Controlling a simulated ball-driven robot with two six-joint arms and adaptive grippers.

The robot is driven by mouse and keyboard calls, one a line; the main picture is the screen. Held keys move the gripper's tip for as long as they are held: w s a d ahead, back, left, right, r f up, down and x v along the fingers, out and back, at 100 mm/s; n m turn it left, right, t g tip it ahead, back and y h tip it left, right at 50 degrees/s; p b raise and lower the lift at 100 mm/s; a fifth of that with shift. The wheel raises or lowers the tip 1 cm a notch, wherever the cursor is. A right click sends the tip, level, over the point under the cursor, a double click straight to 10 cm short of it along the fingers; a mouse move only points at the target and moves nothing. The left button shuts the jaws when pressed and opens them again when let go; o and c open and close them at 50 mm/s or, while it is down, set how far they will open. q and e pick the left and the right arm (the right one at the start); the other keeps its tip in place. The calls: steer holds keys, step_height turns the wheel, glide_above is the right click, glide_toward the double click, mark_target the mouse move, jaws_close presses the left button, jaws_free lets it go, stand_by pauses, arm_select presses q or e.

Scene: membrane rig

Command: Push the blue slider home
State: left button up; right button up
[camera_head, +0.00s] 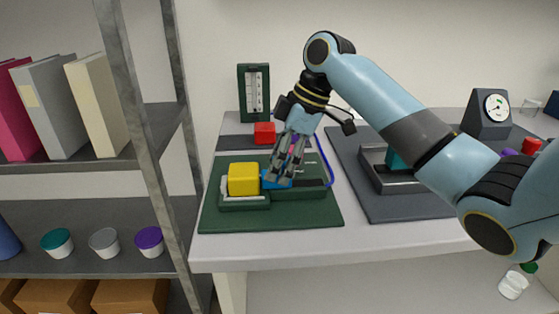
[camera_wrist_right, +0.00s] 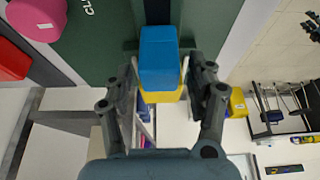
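The blue slider (camera_head: 276,182) sits on the green fixture beside a large yellow block (camera_head: 243,179), at the block's right in the head view. My right gripper (camera_head: 279,178) reaches down over the slider and hides part of it. In the right wrist view the blue slider (camera_wrist_right: 158,58) shows between the two fingers of my right gripper (camera_wrist_right: 163,70), with a visible gap at each side. Yellow (camera_wrist_right: 163,97) shows just below the blue there. The fingers are apart. Whether a fingertip touches the slider is unclear. My left gripper is not in view.
The fixture stands on a green mat (camera_head: 220,222). A red block (camera_head: 264,133) and an upright green gauge (camera_head: 254,92) stand behind. A dark mat (camera_head: 400,208) with a metal fixture lies to the right. A shelf post (camera_head: 150,150) rises at the left.

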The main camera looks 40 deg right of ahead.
steer(key=shift+d, duration=0.2)
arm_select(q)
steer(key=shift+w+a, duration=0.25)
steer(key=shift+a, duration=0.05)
arm_select(e)
steer(key=v, duration=1.2)
steer(key=shift+a, duration=0.15)
